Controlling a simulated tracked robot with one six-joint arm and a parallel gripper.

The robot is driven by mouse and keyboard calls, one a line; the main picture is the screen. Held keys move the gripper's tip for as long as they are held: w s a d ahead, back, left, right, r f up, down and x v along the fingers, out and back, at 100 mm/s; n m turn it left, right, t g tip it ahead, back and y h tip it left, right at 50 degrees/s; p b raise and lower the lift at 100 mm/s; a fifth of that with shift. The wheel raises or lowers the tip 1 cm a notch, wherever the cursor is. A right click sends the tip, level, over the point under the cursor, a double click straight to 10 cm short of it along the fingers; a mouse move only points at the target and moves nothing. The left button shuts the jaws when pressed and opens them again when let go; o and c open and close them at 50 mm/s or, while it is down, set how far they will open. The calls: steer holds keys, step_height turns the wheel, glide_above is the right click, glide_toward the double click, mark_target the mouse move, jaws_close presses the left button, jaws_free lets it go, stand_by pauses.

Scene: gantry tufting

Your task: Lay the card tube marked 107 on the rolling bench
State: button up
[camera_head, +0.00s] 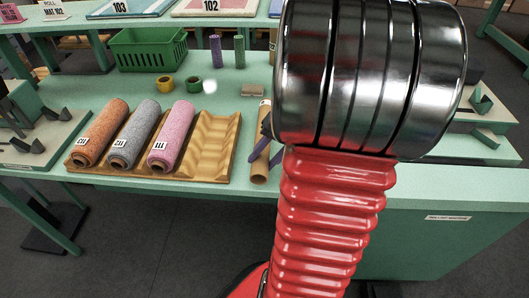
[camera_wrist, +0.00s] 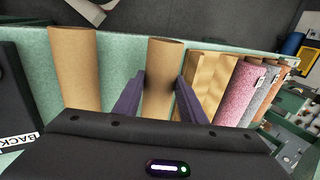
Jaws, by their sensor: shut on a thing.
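A brown card tube (camera_head: 260,160) stands out at the right of the wooden cradle tray in the head view, near the front of the green bench (camera_head: 105,97). Its number cannot be read. My gripper (camera_head: 269,142) has its purple fingers on either side of it, partly hidden by my arm. In the wrist view my gripper (camera_wrist: 161,80) is shut on this tube (camera_wrist: 163,62). I cannot tell whether the tube touches the bench top. A second brown tube (camera_wrist: 75,68) lies to its left in the wrist view, apart from it.
The wooden tray (camera_head: 212,146) holds orange (camera_head: 102,132), grey (camera_head: 136,132) and pink (camera_head: 171,134) rolls, with empty grooves at its right. A green basket (camera_head: 148,50), tape rolls (camera_head: 194,86) and upright spools (camera_head: 216,50) stand behind. My arm hides much of the bench's right side.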

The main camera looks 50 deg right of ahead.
steer(key=shift+f, duration=1.25)
steer(key=o, duration=1.3)
steer(key=v, duration=1.3)
steer(key=shift+s+d+r, duration=0.1)
steer(key=shift+d+r, duration=0.05)
steer(key=shift+r, duration=0.2)
